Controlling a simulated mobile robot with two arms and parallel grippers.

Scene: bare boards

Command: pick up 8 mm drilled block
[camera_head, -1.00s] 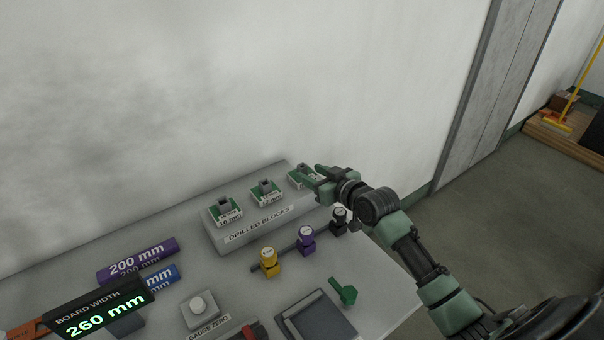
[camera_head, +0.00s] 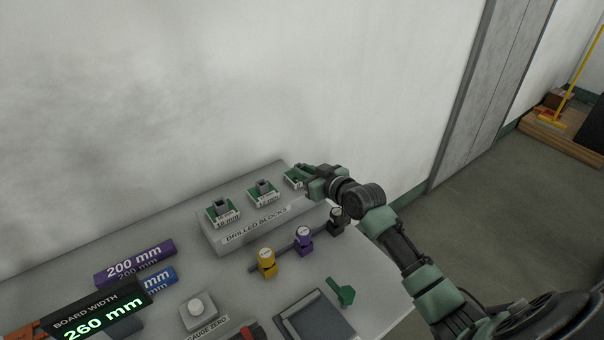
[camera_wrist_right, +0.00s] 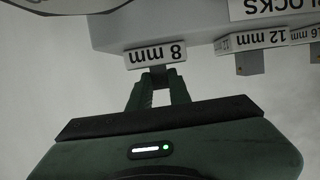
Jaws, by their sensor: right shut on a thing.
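The 8 mm drilled block (camera_wrist_right: 158,72) is a small grey block at its "8 mm" label (camera_wrist_right: 155,54), at the right end of the drilled blocks stand (camera_head: 262,229). My right gripper (camera_wrist_right: 158,84) is shut on this block in the wrist view; I cannot tell whether the block is lifted. In the head view my right gripper (camera_head: 303,174) reaches in from the right and mostly hides the block. The 12 mm block (camera_head: 263,187) and the 16 mm block (camera_head: 222,206) stand on their green and white holders to the left. My left gripper is not in view.
Yellow (camera_head: 267,262), purple (camera_head: 304,240) and black (camera_head: 337,220) pieces stand in a row before the stand, the black one close under my right arm. A green handle-like piece (camera_head: 341,291) and a dark tray (camera_head: 316,318) are nearer. The wall rises behind.

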